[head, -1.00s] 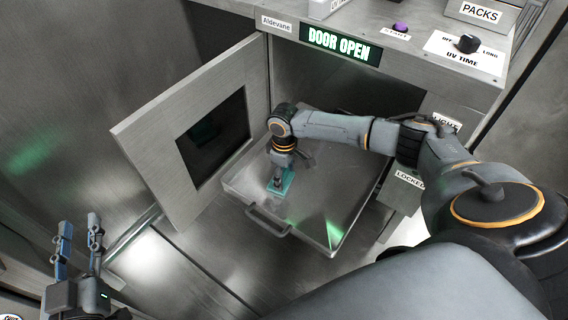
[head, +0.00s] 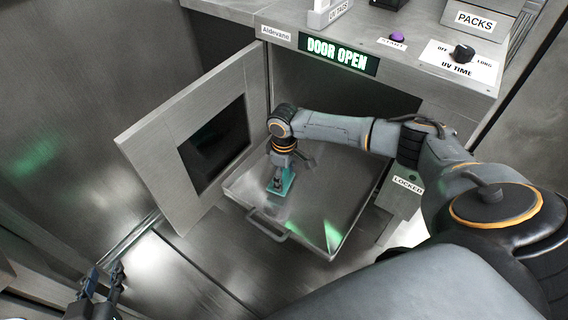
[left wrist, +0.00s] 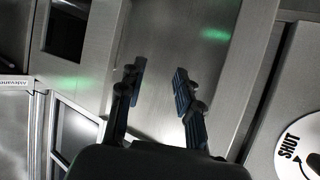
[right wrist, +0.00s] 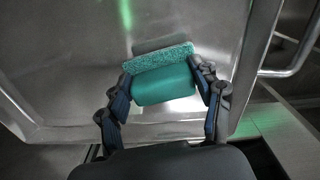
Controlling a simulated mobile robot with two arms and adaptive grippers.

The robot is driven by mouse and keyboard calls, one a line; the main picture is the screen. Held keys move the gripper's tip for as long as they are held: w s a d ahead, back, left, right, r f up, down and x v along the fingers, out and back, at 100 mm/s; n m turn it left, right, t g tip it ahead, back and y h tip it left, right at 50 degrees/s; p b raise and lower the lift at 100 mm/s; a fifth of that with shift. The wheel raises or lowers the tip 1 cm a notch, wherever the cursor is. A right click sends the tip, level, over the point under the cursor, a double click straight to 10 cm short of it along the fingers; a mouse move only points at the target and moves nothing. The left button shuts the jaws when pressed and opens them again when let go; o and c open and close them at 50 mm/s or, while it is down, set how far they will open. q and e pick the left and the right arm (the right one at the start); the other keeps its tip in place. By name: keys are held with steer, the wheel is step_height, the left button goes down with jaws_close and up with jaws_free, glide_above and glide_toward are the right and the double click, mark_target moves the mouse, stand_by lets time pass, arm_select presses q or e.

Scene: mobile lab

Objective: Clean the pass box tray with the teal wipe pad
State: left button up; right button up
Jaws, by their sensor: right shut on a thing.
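The pass box tray (head: 318,208) is a shallow metal tray with a front handle, pulled out below the open pass box. A pale hazy patch shows on its floor near the handle. My right gripper (head: 279,181) points down over the tray's left part. It is shut on the teal wipe pad (head: 289,181), which sits at the tray floor; firm contact is hard to tell. In the right wrist view the teal pad (right wrist: 162,86) lies between both fingers, rough side away from me. My left gripper (left wrist: 157,88) is open and empty, at the lower left of the head view (head: 103,282).
The pass box door (head: 150,140) with a dark window stands open left of the tray. A "DOOR OPEN" sign (head: 338,53), a purple button (head: 398,37) and a UV TIME knob (head: 464,52) are above. A "LOCKED" label (head: 408,184) is right of the tray.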

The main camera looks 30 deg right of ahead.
steer(key=shift+r+p, duration=0.4)
steer(key=shift+p, duration=0.05)
steer(key=shift+r+p, duration=0.4)
steer(key=shift+p, duration=0.1)
steer(key=shift+r+p, duration=0.5)
steer(key=shift+p, duration=0.1)
arm_select(q)
steer(key=shift+s+a+f+g+y+p, duration=0.3)
steer(key=shift+s+a+f+g, duration=0.75)
steer(key=shift+s, duration=1.2)
steer(key=shift+s+a+f+g+y+p, duration=0.1)
steer(key=shift+s+a+f+g+y, duration=0.4)
steer(key=shift+s+f+g, duration=1.15)
steer(key=shift+s+a+f+g+y+p, duration=0.15)
steer(key=shift+s+a+f+g+y, duration=0.45)
steer(key=shift+s+g, duration=1.65)
arm_select(e)
steer(key=shift+r, duration=0.55)
steer(key=shift+r+p, duration=0.6)
steer(key=shift+p, duration=0.35)
arm_select(q)
steer(key=s+p+x, duration=0.1)
steer(key=x, duration=0.5)
steer(key=shift+f+t, duration=0.35)
arm_select(e)
steer(key=shift+r, duration=0.4)
arm_select(q)
steer(key=shift+w, duration=0.1)
